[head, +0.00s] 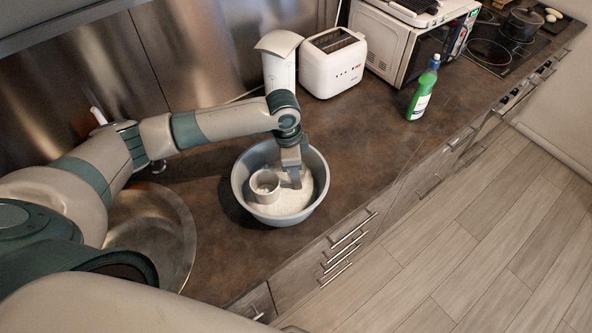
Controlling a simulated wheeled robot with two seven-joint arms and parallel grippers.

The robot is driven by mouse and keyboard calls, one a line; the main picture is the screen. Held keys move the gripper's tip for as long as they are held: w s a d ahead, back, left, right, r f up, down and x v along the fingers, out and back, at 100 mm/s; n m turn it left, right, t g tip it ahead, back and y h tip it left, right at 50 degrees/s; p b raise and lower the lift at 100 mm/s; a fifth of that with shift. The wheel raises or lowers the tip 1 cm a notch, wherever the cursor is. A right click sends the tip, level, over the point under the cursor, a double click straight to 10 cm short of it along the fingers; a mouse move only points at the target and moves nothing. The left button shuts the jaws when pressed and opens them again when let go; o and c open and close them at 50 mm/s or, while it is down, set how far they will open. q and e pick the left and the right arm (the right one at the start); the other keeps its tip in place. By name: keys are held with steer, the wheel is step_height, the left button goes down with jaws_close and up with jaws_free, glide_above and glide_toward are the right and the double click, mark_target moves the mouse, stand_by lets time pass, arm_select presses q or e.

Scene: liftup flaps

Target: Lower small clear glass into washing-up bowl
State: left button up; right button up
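The washing-up bowl (318,172) is a round grey-blue basin on the brown worktop, with a pale, whitish inside. A small pale grey, round glass or cup (265,187) is inside the bowl, on its left side, with its open top up. My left gripper (292,182) points down into the bowl, just right of the glass. I cannot tell whether its fingers touch the glass or how far apart they are. My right gripper is not in view.
A green bottle (421,95) stands right of the bowl. A white toaster (332,62) and a white microwave (400,45) stand behind. A round metal sink (165,225) is at left. A dark pot (522,24) is on the hob. Worktop between bowl and bottle is clear.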

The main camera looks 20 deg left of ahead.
arm_select(q)
steer(key=shift+f, duration=0.15)
steer(key=o, duration=1.2)
steer(key=shift+a+r+b, duration=0.1)
steer(key=shift+r+b, duration=0.25)
steer(key=shift+r, duration=0.55)
steer(key=shift+s+a+r+b, duration=0.25)
steer(key=shift+r+b, duration=0.45)
steer(key=shift+r, duration=1.9)
steer(key=shift+s+a+r+b, duration=0.1)
steer(key=shift+a+r+b, duration=0.4)
steer(key=shift+r, duration=2.1)
steer(key=shift+s+a+r+b, duration=0.15)
steer(key=shift+r+b, duration=0.7)
steer(key=shift+r, duration=1.75)
steer(key=shift+d, duration=0.1)
